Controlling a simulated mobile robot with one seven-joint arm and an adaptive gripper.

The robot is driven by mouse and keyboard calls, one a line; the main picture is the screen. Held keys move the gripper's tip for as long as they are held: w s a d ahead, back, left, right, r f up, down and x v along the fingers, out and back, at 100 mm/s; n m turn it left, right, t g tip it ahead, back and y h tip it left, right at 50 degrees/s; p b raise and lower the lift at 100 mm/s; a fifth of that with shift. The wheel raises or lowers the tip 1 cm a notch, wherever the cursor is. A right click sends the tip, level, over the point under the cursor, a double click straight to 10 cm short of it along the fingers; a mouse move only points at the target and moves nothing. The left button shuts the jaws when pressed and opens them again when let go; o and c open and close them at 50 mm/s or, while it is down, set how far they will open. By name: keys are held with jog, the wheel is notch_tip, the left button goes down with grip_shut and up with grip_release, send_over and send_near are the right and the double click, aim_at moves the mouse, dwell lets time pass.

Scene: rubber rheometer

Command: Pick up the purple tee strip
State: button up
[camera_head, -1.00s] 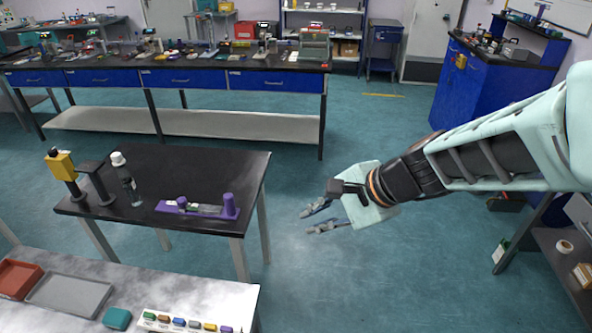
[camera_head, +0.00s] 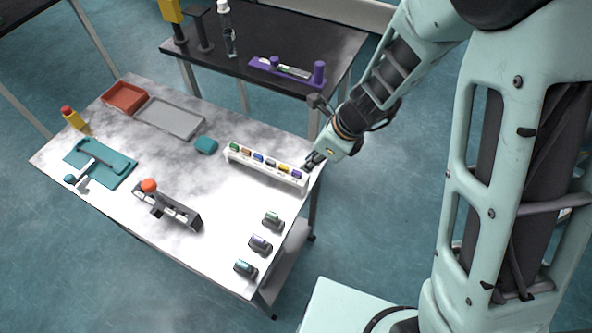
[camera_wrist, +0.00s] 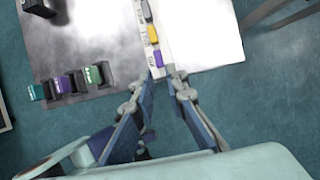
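The purple tee strip (camera_head: 297,174) sits in the end slot of a white rack (camera_head: 262,172), at the rack's right end. The rack holds several strips of other colours, with a yellow one beside the purple one. In the wrist view the purple strip (camera_wrist: 158,58) is just beyond my fingertips, between them in the picture. My gripper (camera_head: 309,164) is beside the rack's right end, near the table edge. In the wrist view my gripper (camera_wrist: 160,82) has its two fingers apart with nothing between them. I cannot tell its exact height above the strip.
Three small dark blocks with coloured parts (camera_head: 260,243) stand at the table's right front. A teal block (camera_head: 206,145), grey tray (camera_head: 170,118), red tray (camera_head: 124,97) and teal mat (camera_head: 100,166) lie left. A black table (camera_head: 240,62) with a purple fixture (camera_head: 288,72) stands behind.

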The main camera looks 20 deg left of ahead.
aim_at(297, 172)
jog(key=x, duration=0.3)
jog(key=b+x, duration=0.1)
jog(key=x, duration=0.3)
jog(key=shift+a, duration=0.3)
jog(key=shift+c, duration=0.4)
grip_shut()
jog(key=shift+r, duration=0.15)
notch_tip(297, 172, up, 10)
jog(key=p, duration=0.3)
